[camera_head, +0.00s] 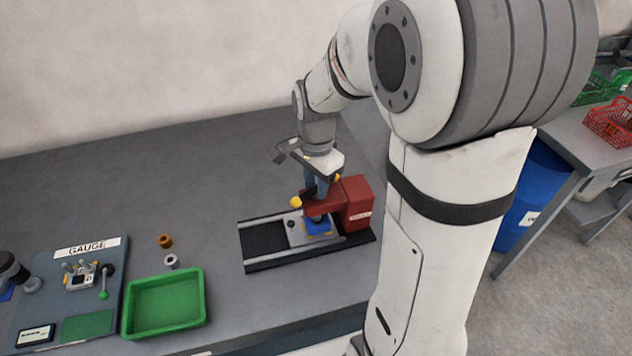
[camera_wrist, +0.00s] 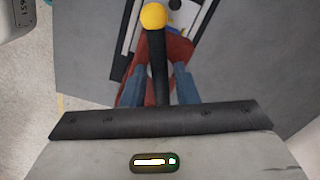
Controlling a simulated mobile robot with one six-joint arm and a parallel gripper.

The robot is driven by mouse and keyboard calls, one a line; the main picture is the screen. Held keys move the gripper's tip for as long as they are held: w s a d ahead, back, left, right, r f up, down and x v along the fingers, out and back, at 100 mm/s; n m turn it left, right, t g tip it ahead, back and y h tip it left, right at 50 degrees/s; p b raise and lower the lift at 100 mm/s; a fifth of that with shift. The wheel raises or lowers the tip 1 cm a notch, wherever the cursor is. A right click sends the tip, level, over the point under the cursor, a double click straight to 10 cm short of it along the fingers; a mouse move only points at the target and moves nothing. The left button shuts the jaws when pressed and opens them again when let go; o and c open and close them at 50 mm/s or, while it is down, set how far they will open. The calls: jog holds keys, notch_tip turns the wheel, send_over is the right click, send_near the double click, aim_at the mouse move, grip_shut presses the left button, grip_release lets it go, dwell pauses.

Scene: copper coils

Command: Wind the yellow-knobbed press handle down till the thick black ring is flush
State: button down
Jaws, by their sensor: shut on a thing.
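The red press (camera_head: 356,203) stands on the bench at the right end of a black slide base (camera_head: 262,238). Its handle has a black bar (camera_wrist: 156,55) and a yellow knob (camera_head: 296,202); the knob also shows at the top of the wrist view (camera_wrist: 154,17). My gripper (camera_head: 316,192) points down over the press head, its blue fingers on either side of the bar, shut on the handle. A blue block with yellow edges (camera_head: 319,229) sits under the press head. Something dark shows above the block, but I cannot make out the thick black ring or whether it is flush.
A green tray (camera_head: 203,312) stands at the front left, with a copper coil (camera_head: 165,241) and a grey ring (camera_head: 172,261) behind it. A gauge board (camera_head: 112,262) lies farther left. The bench behind the press is clear.

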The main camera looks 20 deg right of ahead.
jog(key=c, duration=1.4)
grip_release()
jog(key=shift+f, duration=0.1)
jog(key=shift+r+p, duration=2.65)
jog(key=shift+r, duration=0.9)
